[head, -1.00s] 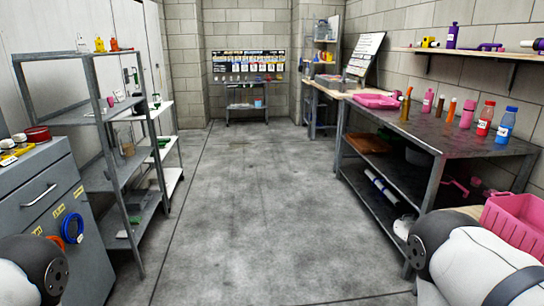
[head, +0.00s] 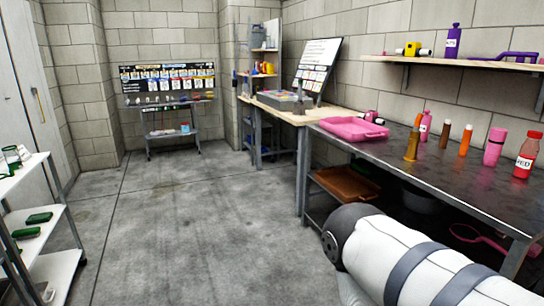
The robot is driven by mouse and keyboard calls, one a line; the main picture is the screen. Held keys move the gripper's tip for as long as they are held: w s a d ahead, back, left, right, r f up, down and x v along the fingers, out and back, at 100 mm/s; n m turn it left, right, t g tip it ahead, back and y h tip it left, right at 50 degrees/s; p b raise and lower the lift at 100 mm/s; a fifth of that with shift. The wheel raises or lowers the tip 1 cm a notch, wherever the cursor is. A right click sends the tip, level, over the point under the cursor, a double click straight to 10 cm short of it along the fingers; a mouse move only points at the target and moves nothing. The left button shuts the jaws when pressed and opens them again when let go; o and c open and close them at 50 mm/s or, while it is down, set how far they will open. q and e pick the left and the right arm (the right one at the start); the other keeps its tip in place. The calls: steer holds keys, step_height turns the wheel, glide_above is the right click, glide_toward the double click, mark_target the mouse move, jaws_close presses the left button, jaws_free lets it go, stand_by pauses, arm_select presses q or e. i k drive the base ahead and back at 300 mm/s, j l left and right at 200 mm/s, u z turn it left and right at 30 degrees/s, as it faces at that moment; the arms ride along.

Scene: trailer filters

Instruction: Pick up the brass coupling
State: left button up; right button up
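I cannot make out a brass coupling for certain in the head view. Small items stand on a display rack (head: 168,84) at the far wall, too small to tell apart. A brownish-yellow bottle-like item (head: 412,146) stands on the dark workbench (head: 440,170) at the right. Part of my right arm shows at the lower right, in front of the workbench. Neither gripper is in view.
A pink tray (head: 353,129) and several bottles stand on the workbench, with a brown tray (head: 345,184) below. A wooden bench (head: 300,115) with a grey bin lies beyond. A white shelf cart (head: 50,235) is at left. The middle floor is clear.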

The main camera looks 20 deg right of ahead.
mark_target(413, 145)
steer(key=i+z, duration=0.2)
steer(key=i, duration=0.25)
steer(key=i+z, duration=0.15)
steer(key=i, duration=0.35)
steer(key=i+j+z, duration=0.2)
steer(key=i, duration=0.25)
steer(key=i+z, duration=0.15)
steer(key=i, duration=0.35)
steer(key=i+j+z, duration=0.2)
steer(key=i, duration=0.2)
